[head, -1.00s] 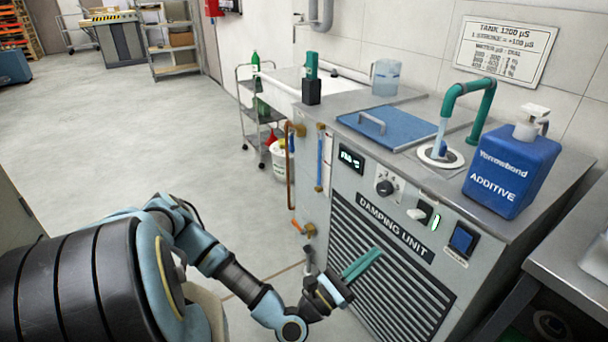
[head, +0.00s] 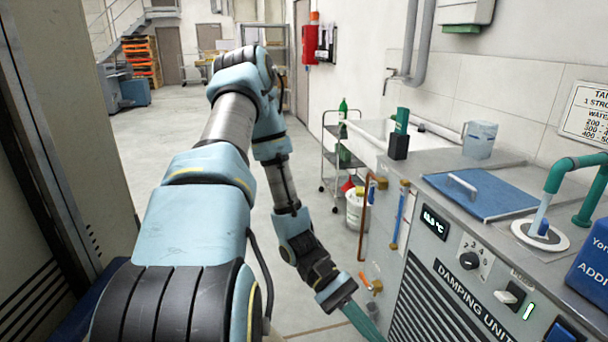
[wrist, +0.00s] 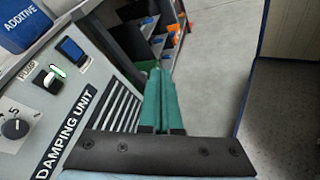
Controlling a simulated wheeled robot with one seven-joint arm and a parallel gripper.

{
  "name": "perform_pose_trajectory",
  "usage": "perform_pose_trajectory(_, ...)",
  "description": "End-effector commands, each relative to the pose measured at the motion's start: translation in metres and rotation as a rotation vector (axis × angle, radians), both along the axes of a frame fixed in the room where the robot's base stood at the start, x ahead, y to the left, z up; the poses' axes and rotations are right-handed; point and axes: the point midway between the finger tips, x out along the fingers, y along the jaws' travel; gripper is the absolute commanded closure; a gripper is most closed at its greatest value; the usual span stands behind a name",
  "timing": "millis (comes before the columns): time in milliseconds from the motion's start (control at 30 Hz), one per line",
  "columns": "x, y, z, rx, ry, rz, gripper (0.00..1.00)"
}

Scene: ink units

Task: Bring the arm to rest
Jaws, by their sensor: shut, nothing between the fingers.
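My gripper (head: 361,320) is in front of the damping unit, low beside its left front edge, pointing down and to the right. Its green fingers also show in the wrist view (wrist: 159,100), lying together with nothing between them. The grey damping unit (head: 440,273) stands at the right, with its display, dial and switches on the front face. In the wrist view the damping unit's front panel (wrist: 45,110) is at the left of the fingers, apart from them.
A blue lid (head: 490,196), a teal pipe and a blue additive bottle (head: 592,262) are on the unit. A wire cart (head: 335,165) and a white bucket (head: 355,212) stand behind it. The grey floor (head: 180,140) beyond my arm is open. A dark cabinet stands at the left.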

Motion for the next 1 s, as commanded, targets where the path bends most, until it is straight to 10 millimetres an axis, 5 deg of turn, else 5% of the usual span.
perform_pose_trajectory(367, 0.057, 0.098, 0.042, 0.34, -0.496, -0.186, 1.0)
perform_pose_trajectory(600, 0.099, 0.149, 0.092, 0.523, -0.825, -0.215, 1.0)
perform_pose_trajectory(800, 0.124, 0.178, 0.137, 0.626, -1.064, -0.197, 1.0)
perform_pose_trajectory(1000, 0.135, 0.19, 0.161, 0.669, -1.183, -0.18, 1.0)
